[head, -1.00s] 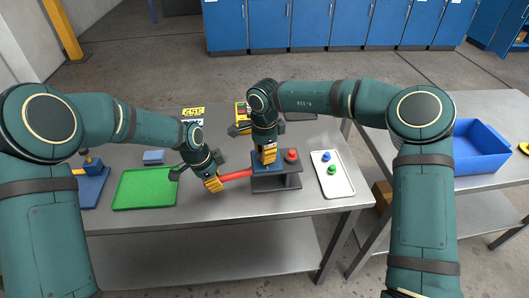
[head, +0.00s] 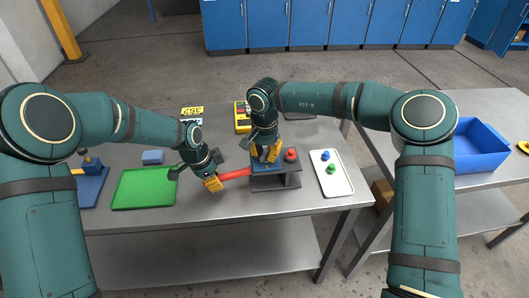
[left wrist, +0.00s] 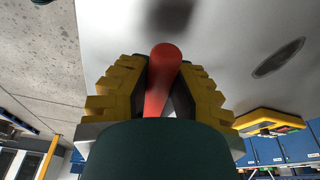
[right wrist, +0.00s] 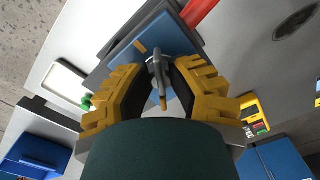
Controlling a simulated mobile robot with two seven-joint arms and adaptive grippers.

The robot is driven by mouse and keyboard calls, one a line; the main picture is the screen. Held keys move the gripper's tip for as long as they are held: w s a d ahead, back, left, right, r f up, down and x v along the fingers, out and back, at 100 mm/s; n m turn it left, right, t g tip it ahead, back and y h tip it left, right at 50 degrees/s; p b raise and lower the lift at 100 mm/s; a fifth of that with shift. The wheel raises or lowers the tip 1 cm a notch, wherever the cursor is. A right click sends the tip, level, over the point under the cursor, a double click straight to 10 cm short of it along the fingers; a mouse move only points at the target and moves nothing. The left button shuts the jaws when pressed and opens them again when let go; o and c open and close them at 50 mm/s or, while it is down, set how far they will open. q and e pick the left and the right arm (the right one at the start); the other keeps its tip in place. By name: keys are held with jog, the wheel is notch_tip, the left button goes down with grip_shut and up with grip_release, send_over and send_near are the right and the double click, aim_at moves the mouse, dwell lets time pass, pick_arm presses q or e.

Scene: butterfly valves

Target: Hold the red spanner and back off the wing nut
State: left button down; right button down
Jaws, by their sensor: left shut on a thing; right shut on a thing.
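The red spanner (head: 236,174) lies level, its far end at the dark stand with the blue top; it also shows in the left wrist view (left wrist: 162,72). My left gripper (head: 212,184) is shut on the spanner's near end, left of the stand. The grey wing nut (right wrist: 158,72) is on the blue plate (right wrist: 160,38) on top of the stand (head: 278,181). My right gripper (right wrist: 158,82) points down at the plate and is shut on the wing nut. In the head view the right gripper (head: 268,154) hides the nut.
A red knob (head: 291,154) stands on the stand's right side. A white tray (head: 340,184) with blue and green knobs is to the right. A green tray (head: 144,188) lies to the left. A yellow device (head: 241,116) sits behind. A blue bin (head: 479,146) is on the side table.

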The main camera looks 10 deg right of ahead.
aim_at(265, 153)
jog(key=shift+s+f, duration=0.25)
jog(key=shift+f, duration=0.15)
jog(key=c, duration=0.8)
grip_release()
jog(key=shift+w, duration=0.1)
jog(key=shift+c, duration=0.2)
jog(key=shift+r, duration=0.15)
jog(key=shift+r, duration=0.1)
jog(key=shift+w+r, duration=0.1)
jog(key=shift+r, duration=0.15)
notch_tip(265, 153, up, 11)
jog(key=shift+r, duration=0.2)
pick_arm(q)
jog(key=c, duration=0.9)
grip_release()
